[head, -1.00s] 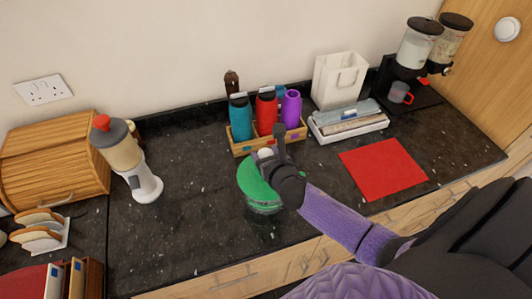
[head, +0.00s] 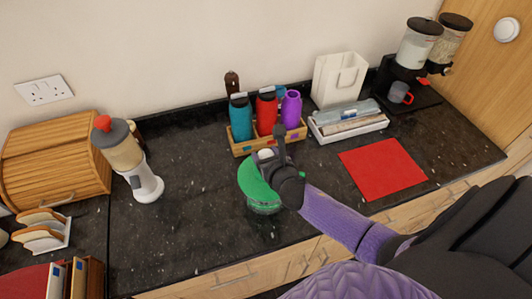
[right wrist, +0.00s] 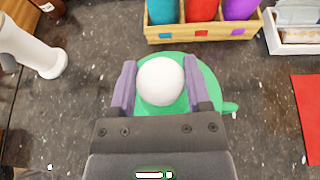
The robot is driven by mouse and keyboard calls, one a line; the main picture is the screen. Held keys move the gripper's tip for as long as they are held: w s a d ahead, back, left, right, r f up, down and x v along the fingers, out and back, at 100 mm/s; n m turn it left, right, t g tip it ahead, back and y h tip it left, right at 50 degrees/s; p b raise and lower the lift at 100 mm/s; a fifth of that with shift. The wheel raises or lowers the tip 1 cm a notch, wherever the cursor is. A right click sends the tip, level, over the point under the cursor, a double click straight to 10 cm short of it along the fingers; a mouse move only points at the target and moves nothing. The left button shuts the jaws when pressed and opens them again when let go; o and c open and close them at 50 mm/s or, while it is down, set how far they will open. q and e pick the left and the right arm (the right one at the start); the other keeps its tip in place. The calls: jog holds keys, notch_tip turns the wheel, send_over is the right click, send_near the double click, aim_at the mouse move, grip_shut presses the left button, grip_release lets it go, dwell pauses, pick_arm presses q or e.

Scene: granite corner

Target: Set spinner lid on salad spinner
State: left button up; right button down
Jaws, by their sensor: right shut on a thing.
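The green spinner lid (head: 253,180) shows in the head view near the middle of the counter, partly hidden by my right gripper (head: 268,154). In the right wrist view, the jaws of my right gripper (right wrist: 160,88) are shut on the lid's round white knob (right wrist: 160,80), with the green lid (right wrist: 207,80) spreading out below it. The salad spinner (head: 264,208) shows as a clear greenish bowl directly under the lid. I cannot tell whether the lid touches its rim. My left gripper is not in view.
A wooden crate (head: 243,148) with several coloured bottles stands behind the spinner. A red mat (head: 383,169) lies to the right, and a white blender-like appliance (head: 146,185) stands to the left. The counter between appliance and spinner (head: 195,180) is clear.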

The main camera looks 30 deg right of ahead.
jog(key=shift+f+b, duration=0.6)
jog(key=shift+c, duration=1.6)
grip_release()
jog(key=shift+s+a+r+p, duration=0.1)
jog(key=shift+s+r+p, duration=0.1)
jog(key=shift+s+p, duration=0.15)
jog(key=p+v, duration=0.4)
jog(key=v, duration=0.6)
jog(key=shift+s, duration=0.15)
